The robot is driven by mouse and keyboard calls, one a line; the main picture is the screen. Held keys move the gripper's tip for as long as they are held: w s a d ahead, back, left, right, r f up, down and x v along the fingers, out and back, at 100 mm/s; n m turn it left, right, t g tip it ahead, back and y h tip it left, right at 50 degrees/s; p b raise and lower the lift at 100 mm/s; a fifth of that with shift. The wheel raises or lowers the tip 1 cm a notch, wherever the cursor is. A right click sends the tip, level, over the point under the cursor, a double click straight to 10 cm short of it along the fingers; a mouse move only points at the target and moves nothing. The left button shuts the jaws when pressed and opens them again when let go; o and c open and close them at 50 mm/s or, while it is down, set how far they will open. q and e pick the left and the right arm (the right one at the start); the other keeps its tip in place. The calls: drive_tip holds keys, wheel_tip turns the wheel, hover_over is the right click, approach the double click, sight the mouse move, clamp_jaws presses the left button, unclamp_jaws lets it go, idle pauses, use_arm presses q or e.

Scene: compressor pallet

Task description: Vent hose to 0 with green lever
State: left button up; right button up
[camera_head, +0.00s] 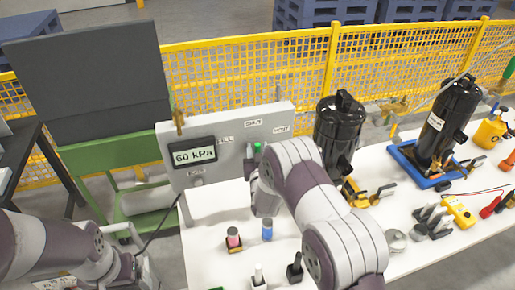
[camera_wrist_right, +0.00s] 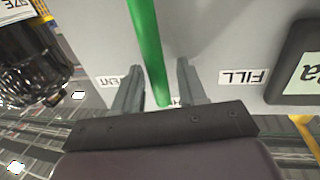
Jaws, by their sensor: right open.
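The grey panel (camera_head: 282,115) stands at the back of the white table, with FILL, SHUT and VENT labels and a display (camera_head: 194,154) reading 60 kPa. The green lever (camera_head: 257,147) is mostly hidden by my right arm in the head view. In the right wrist view the green lever (camera_wrist_right: 150,45) runs between my right gripper's fingers, its end by the partly covered middle label, between VENT (camera_wrist_right: 121,80) and FILL (camera_wrist_right: 243,77). My right gripper (camera_wrist_right: 159,66) is open around the lever, with gaps on both sides. My left arm shows at lower left; its gripper is not visible.
Black compressors (camera_head: 339,130) stand right of the panel, one on a blue tray (camera_head: 407,162). Red and blue small items (camera_head: 267,229) stand in front of the panel. A yellow meter (camera_head: 459,211) lies at right. A yellow mesh fence (camera_head: 245,75) runs behind.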

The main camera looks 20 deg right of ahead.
drive_tip(key=shift+a, duration=0.1)
drive_tip(key=shift+d, duration=0.2)
clamp_jaws()
drive_tip(key=shift+f, duration=0.1)
drive_tip(key=shift+d+f+m+b, duration=0.25)
drive_tip(key=shift+d+m+b, duration=0.6)
drive_tip(key=shift+b, duration=0.3)
drive_tip(key=d+f+m+g+y+b, duration=0.1)
drive_tip(key=d+f+m+b, duration=0.2)
drive_tip(key=d+m+b, duration=0.2)
drive_tip(key=shift+w+d+m+g+b, duration=0.15)
drive_tip(key=shift+d+m+g+b, duration=0.15)
drive_tip(key=shift+m+b, duration=1.15)
drive_tip(key=shift+b, duration=0.35)
